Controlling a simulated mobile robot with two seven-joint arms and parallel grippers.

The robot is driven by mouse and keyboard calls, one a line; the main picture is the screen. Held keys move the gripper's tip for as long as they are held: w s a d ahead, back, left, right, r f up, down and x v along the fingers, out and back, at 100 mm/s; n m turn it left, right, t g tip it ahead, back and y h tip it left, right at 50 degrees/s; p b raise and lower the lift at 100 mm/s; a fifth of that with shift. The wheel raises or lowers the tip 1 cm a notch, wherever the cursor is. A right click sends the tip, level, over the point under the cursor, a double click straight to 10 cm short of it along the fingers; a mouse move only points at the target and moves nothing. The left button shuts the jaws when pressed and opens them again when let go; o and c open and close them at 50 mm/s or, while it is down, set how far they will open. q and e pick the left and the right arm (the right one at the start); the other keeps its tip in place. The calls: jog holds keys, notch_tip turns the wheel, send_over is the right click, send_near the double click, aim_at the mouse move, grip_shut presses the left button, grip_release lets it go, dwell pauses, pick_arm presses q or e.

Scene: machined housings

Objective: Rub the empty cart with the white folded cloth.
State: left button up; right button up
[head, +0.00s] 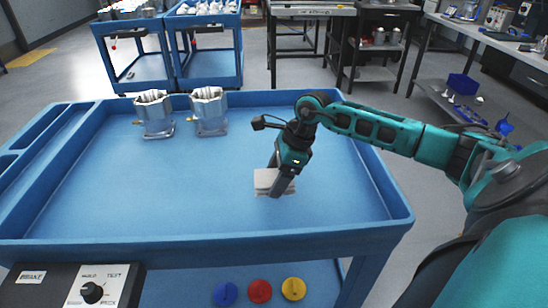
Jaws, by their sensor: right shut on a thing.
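The blue cart (200,215) stands in front of me, its broad top tray mostly bare. The white folded cloth (264,183) lies on the tray right of the middle, looking light grey and flat. My right gripper (277,188) points down at the cloth and is shut on it; the fingers hide part of it. The cloth appears at tray level; I cannot tell how firmly it presses. My left gripper is not in view.
Two metal housings (154,113) (209,110) stand at the tray's back left. The tray has a raised rim (205,246). A control box with a knob (92,292) sits at front left. Other blue carts (134,62) and benches stand behind.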

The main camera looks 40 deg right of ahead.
jog(key=shift+r+p, duration=0.6)
jog(key=shift+r, duration=0.85)
jog(key=shift+s+f, duration=0.1)
jog(key=shift+s, duration=0.05)
